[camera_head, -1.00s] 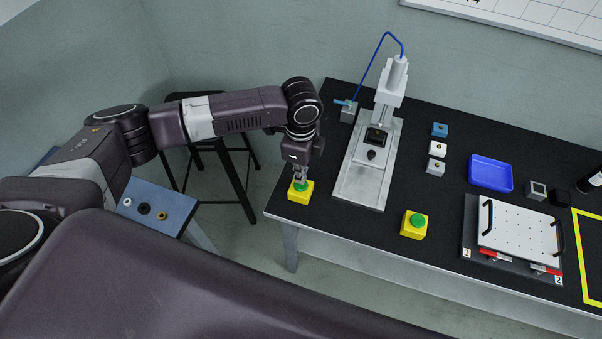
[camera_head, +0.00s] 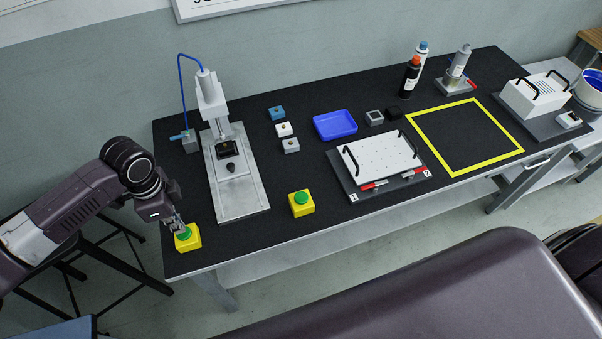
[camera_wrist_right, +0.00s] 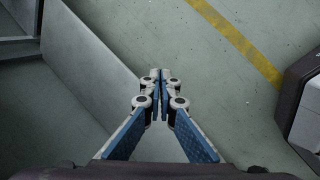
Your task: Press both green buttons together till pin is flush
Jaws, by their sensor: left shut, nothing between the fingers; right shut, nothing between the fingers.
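The left yellow box with a green button (camera_head: 187,239) stands at the table's front left corner. My left gripper (camera_head: 180,226) is shut, with its fingertips right at that button; I cannot tell how far the button is pushed in. The right yellow box with a green button (camera_head: 301,204) stands near the front edge, with no gripper at it. The press (camera_head: 212,105) stands upright on its metal base plate (camera_head: 241,199), with a small black fixture (camera_head: 228,149) under its head. The pin is too small to make out. My right gripper (camera_wrist_right: 159,78) is shut and empty above the floor.
Small blue, white and grey blocks (camera_head: 284,130), a blue tray (camera_head: 335,125) and a white perforated plate with handles (camera_head: 380,158) lie right of the press. A yellow-outlined square (camera_head: 464,137) is empty. Bottles (camera_head: 410,77) stand at the back.

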